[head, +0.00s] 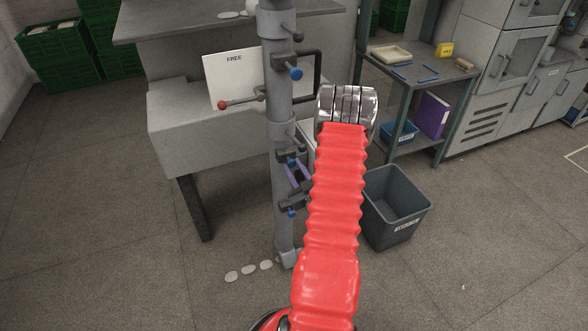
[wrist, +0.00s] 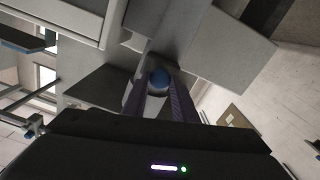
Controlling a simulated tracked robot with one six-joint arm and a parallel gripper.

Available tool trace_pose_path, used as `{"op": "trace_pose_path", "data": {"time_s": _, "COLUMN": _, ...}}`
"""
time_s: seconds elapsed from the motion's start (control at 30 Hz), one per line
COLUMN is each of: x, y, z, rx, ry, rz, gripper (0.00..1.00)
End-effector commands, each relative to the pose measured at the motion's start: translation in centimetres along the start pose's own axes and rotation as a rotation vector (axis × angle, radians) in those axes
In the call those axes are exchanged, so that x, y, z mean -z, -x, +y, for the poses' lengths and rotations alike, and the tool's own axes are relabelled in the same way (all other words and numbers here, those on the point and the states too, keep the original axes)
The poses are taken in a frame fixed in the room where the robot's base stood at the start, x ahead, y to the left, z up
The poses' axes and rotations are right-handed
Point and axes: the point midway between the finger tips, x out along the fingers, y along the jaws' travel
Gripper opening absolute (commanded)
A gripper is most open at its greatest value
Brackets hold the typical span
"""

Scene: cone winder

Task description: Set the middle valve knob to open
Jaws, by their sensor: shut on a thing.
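A grey upright post (head: 280,110) carries blue-tipped valve knobs. The upper knob (head: 295,73) and the lower knob (head: 291,212) stand clear of my gripper. The middle valve knob (head: 290,159) is at the tips of my gripper (head: 293,163), whose purple fingers show just left of my red arm. In the wrist view the blue end of the middle knob (wrist: 158,79) sits between the two fingers (wrist: 158,92). The gripper is shut on it. My arm hides part of the gripper, and the knob's setting cannot be read.
A lever with a red ball (head: 222,105) sticks out left of the post, before a white "FREE" board (head: 233,77). A grey bin (head: 396,205) and a shelf rack (head: 425,75) stand at right. Pale discs (head: 249,270) lie on the floor, which is otherwise open in front.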

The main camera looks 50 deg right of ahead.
Motion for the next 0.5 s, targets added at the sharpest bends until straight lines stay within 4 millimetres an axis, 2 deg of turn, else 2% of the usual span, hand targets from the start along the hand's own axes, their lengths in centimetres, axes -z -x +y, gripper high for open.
{"op": "trace_pose_path", "data": {"time_s": 0.3, "x": -0.1, "y": 3.9, "z": 0.0, "rx": 0.001, "ry": 0.0, "rz": -0.002, "gripper": 0.0}}
{"op": "trace_pose_path", "data": {"time_s": 0.5, "x": 0.0, "y": 4.4, "z": -0.1, "rx": 0.002, "ry": -0.002, "rz": -0.001, "gripper": 0.0}}
